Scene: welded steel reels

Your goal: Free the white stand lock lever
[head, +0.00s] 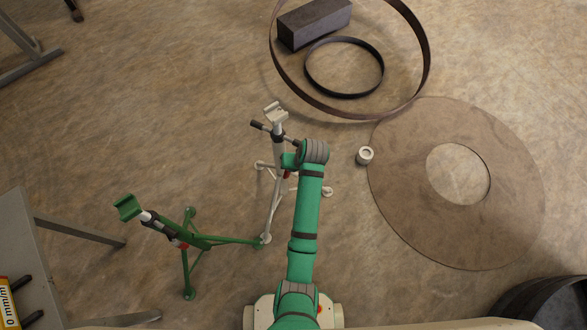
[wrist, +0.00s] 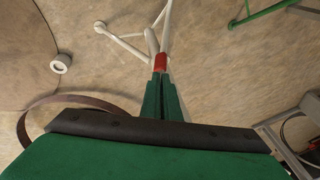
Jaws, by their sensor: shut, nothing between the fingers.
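The white stand (head: 279,175) stands upright on the floor just left of my forearm. It has a cradle head (head: 275,112), a dark-ended crossbar below it and splayed legs. A red lever (head: 288,174) shows at its post, partly hidden by my arm. In the wrist view the red lever (wrist: 160,62) lies right at the tips of my gripper (wrist: 163,78), with the white legs beyond. My gripper's green fingers are shut together with nothing between them. I cannot tell whether the tips touch the lever. In the head view my arm mostly hides the gripper.
A green stand (head: 190,240) with its own red part stands close on the left. A bench (head: 20,235) is at the far left. A small pale cylinder (head: 365,155) and a large flat ring (head: 400,200) lie right. Hoops and a dark block (head: 315,22) lie behind.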

